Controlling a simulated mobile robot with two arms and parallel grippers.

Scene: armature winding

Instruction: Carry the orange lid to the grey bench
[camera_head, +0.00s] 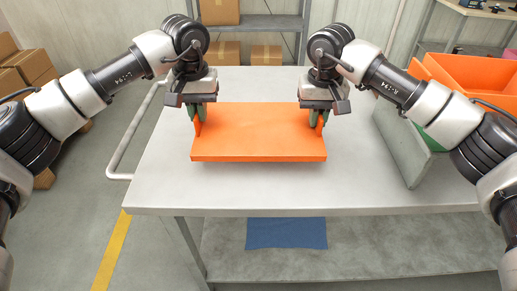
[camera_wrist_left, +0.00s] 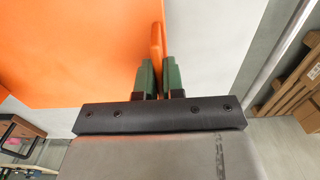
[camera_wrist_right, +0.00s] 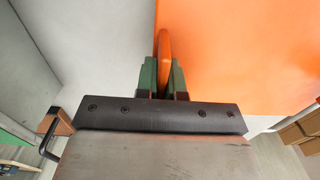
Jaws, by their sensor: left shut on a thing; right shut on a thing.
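The orange lid (camera_head: 258,146) is a flat rectangular panel with an upright tab at each end. It is over the grey bench (camera_head: 160,185), near the middle; I cannot tell whether it rests on the top or hangs just above it. My left gripper (camera_head: 196,112) is shut on the lid's left tab, and the tab shows between the green fingers in the left wrist view (camera_wrist_left: 158,75). My right gripper (camera_head: 319,116) is shut on the right tab, seen between the fingers in the right wrist view (camera_wrist_right: 163,75). The lid looks about level.
An orange bin (camera_head: 470,85) and a grey upright panel (camera_head: 402,145) stand at the bench's right side. A bent metal handle (camera_head: 130,135) sticks out on the left. A blue cloth (camera_head: 286,233) lies on the lower shelf. The bench's front strip is clear.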

